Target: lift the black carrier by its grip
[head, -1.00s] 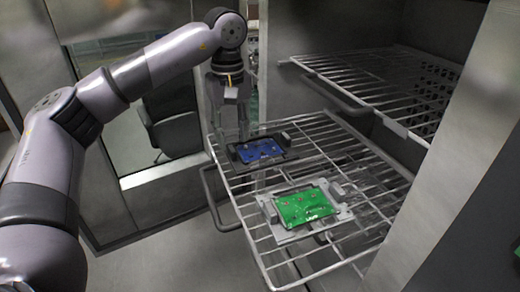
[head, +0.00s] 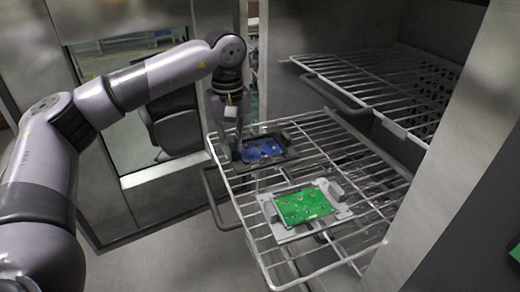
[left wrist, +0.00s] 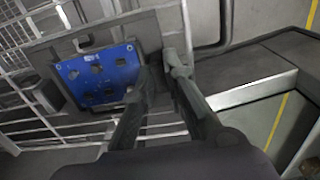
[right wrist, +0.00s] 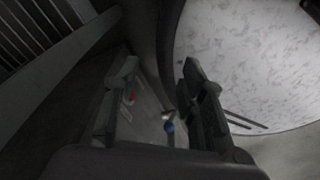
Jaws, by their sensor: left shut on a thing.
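The black carrier (head: 290,154) holds a blue board (head: 264,149) and lies flat on the far left part of the lower wire rack. It also shows in the left wrist view (left wrist: 150,36), with its blue board (left wrist: 98,75) to the left of my fingers. My left gripper (head: 237,153) is at the carrier's left edge and is shut on its grip, pointing down. The fingers mostly hide the grip. My right gripper (right wrist: 158,75) is open and empty in the right wrist view, away from the carrier.
A light grey carrier (head: 332,213) with a green board (head: 304,206) lies nearer on the same lower wire rack (head: 258,238). An upper wire rack (head: 375,80) is at the right. The cabinet wall (head: 440,150) bounds the right side.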

